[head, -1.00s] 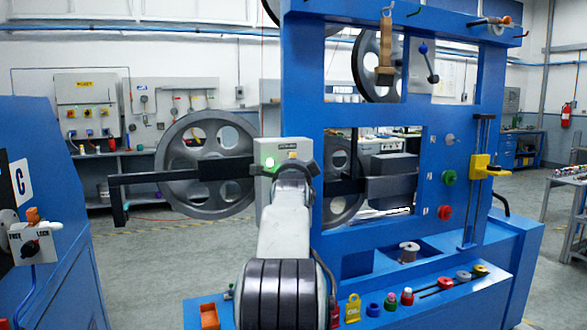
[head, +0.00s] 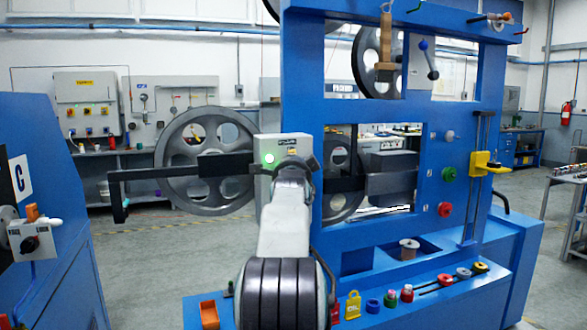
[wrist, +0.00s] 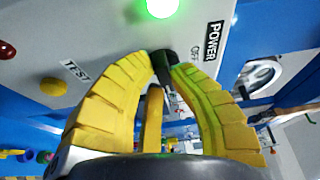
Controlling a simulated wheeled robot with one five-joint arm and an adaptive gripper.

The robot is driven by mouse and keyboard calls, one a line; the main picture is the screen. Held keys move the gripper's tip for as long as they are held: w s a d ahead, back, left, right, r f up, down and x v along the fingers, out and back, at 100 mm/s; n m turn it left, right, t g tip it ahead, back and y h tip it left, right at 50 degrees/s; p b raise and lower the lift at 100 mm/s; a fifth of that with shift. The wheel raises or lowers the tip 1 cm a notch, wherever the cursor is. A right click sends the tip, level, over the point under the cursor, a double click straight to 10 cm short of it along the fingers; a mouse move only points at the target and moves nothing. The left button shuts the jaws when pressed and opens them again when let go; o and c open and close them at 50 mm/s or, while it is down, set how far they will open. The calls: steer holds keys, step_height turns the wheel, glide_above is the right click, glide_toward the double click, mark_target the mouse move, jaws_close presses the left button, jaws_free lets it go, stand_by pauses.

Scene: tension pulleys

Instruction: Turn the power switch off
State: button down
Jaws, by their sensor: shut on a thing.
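The power box (head: 268,180) is a grey panel on the blue machine frame, with a lit green lamp (head: 270,158) near its upper left. The lamp also glows at the top of the wrist view (wrist: 160,7). The power switch (wrist: 165,66) is a small black knob beside the POWER label (wrist: 212,41), with part of "OFF" readable near it. My gripper (wrist: 164,72) has its yellow fingertips shut on the knob from both sides. In the head view my wrist hides the switch. The knob's exact angle is hard to tell.
In the wrist view a yellow button (wrist: 54,87) and a TEST label (wrist: 76,70) are on the same panel. A long dark bar (head: 160,173) and a large grey pulley (head: 185,195) stand left of the box. The blue frame (head: 300,80) rises close on the right.

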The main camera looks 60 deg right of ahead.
steer(key=shift+n+t+h+b, duration=0.4)
steer(key=shift+n+b, duration=0.6)
steer(key=shift+b, duration=0.25)
steer(key=c, duration=1.4)
jaws_free()
steer(key=shift+w, duration=0.15)
steer(key=v, duration=1.2)
steer(key=shift+o, duration=0.2)
